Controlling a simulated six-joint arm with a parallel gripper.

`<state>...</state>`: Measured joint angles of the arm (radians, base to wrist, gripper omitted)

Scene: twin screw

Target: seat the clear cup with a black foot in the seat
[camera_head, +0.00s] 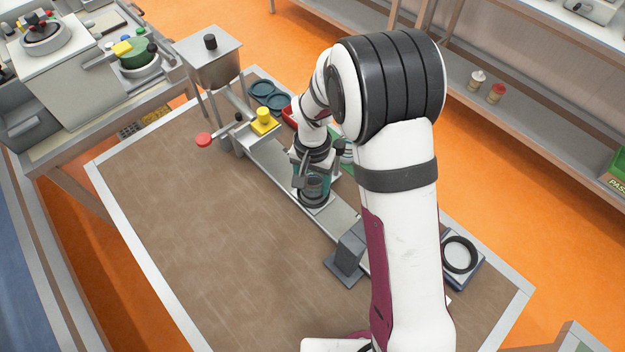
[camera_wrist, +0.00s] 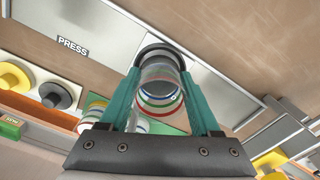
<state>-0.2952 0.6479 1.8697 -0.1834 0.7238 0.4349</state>
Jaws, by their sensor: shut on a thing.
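The clear cup with a black foot (camera_wrist: 160,82) is between the teal fingers of my gripper (camera_wrist: 165,100) in the wrist view. Its clear wall shows coloured rings, and the dark foot points away from the wrist. In the head view my gripper (camera_head: 312,178) is shut on the cup, low over the grey metal rail. The cup's black foot (camera_head: 313,200) shows just over a pale square plate (camera_head: 326,206) on the rail, which looks like the seat. The foot covers the seat's middle, so I cannot tell whether it is inside or just above.
A steel hopper (camera_head: 210,62) and a yellow block (camera_head: 264,122) stand at the rail's far end. A grey angled block (camera_head: 348,255) stands near its front end. A black ring (camera_head: 460,254) lies right of my arm. The brown table is clear at left.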

